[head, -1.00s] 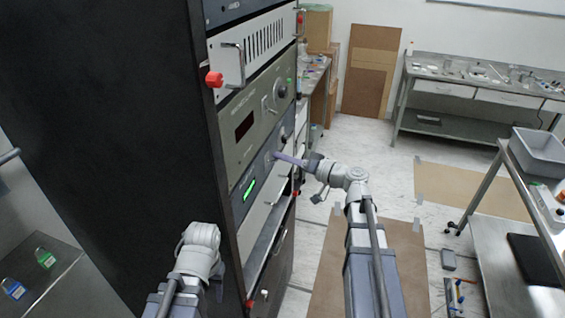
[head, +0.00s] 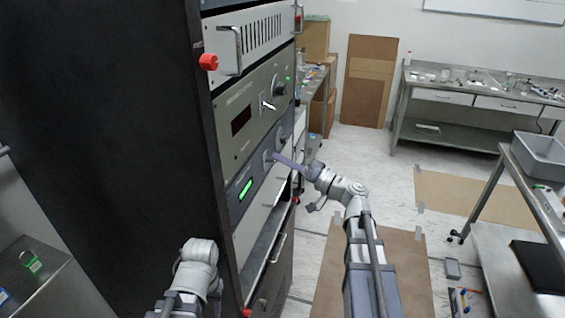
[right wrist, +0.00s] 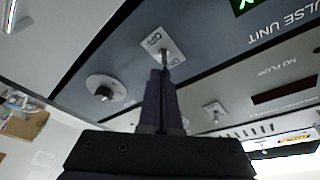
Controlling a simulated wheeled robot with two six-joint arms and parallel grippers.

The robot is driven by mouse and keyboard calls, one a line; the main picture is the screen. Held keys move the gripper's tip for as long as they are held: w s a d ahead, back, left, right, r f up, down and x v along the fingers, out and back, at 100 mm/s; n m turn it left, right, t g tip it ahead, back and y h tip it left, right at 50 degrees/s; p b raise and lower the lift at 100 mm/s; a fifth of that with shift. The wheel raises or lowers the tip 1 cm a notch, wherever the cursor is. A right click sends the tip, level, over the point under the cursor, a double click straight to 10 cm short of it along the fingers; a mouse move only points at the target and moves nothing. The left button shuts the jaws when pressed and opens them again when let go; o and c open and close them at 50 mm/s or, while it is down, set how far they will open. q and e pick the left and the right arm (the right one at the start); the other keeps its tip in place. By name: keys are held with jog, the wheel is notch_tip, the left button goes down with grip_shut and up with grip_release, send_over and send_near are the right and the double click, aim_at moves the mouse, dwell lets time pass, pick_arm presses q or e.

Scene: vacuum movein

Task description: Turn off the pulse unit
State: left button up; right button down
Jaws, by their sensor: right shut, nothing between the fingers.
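The pulse unit (head: 252,183) is a blue-grey panel in the black rack, with a lit green display. In the right wrist view its "PULSE UNIT" label (right wrist: 284,22) appears upside down beside a small metal toggle switch (right wrist: 166,55) on a white ON/OFF plate (right wrist: 158,40). My right gripper (head: 276,156) is shut and empty, its slim fingertips at the switch. The fingers (right wrist: 162,72) hide part of the lever; I cannot tell whether they touch it or which way it is set. My left arm shows at the lower left, but its gripper does not.
A round knob (right wrist: 105,90) sits beside the switch. A grey-green panel (head: 236,118) with a dark display and its own toggle lies directly above the pulse unit. Rack handles (head: 228,50) stick out. Open floor lies to the right, before a steel cart (head: 500,240).

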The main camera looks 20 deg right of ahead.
pick_arm(q)
jog(key=shift+f+b, duration=0.65)
jog(key=shift+f, duration=0.1)
pick_arm(e)
jog(key=shift+f, duration=0.5)
jog(key=shift+s, duration=0.1)
